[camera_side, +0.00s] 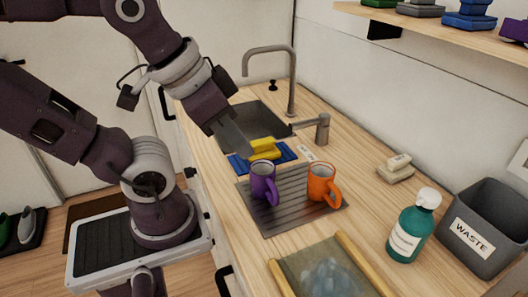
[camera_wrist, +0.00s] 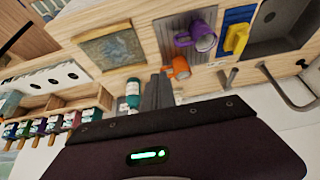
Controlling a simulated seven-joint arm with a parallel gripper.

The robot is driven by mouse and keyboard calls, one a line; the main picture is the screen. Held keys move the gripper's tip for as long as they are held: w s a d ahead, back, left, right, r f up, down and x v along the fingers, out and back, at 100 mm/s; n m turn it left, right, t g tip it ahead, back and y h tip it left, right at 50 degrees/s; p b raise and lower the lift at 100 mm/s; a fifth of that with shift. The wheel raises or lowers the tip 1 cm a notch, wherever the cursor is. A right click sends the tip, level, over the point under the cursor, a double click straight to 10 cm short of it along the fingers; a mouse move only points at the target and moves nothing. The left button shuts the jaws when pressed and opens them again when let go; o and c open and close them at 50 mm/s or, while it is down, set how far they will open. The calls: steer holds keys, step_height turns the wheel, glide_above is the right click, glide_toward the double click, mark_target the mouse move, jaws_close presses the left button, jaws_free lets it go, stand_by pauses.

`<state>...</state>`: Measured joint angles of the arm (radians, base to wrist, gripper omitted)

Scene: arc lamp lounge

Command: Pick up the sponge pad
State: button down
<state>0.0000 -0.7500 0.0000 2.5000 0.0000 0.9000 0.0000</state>
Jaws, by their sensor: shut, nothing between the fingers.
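The yellow sponge pad (camera_side: 264,146) lies on a blue ribbed mat (camera_side: 240,163) beside the sink in the side view. It also shows in the wrist view (camera_wrist: 236,39), at the upper right on the mat (camera_wrist: 226,19). My gripper (camera_side: 240,147) is shut and empty. In the side view its grey fingers point down and right, with their tips appearing just left of the sponge pad; the exact gap in height cannot be told. In the wrist view the closed fingers (camera_wrist: 158,78) point away from the pad, toward the orange mug.
A purple mug (camera_side: 262,182) and an orange mug (camera_side: 322,183) stand on a grey drainer (camera_side: 290,219) in front of the mat. A tap (camera_side: 291,80) rises behind the sink (camera_side: 262,116). A teal bottle (camera_side: 411,230), soap dish (camera_side: 396,173) and waste bin (camera_side: 485,240) stand right.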

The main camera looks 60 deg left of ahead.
steer(key=c, duration=2.2)
jaws_free()
jaws_free()
steer(key=m+g, duration=0.6)
steer(key=m, duration=1.2)
glide_above(262, 140)
steer(key=f, duration=1.6)
steer(key=shift+w+d+f, duration=0.1)
steer(key=shift+d, duration=0.25)
steer(key=f, duration=0.7)
steer(key=shift+a+f, duration=0.2)
steer(key=shift+f, duration=0.05)
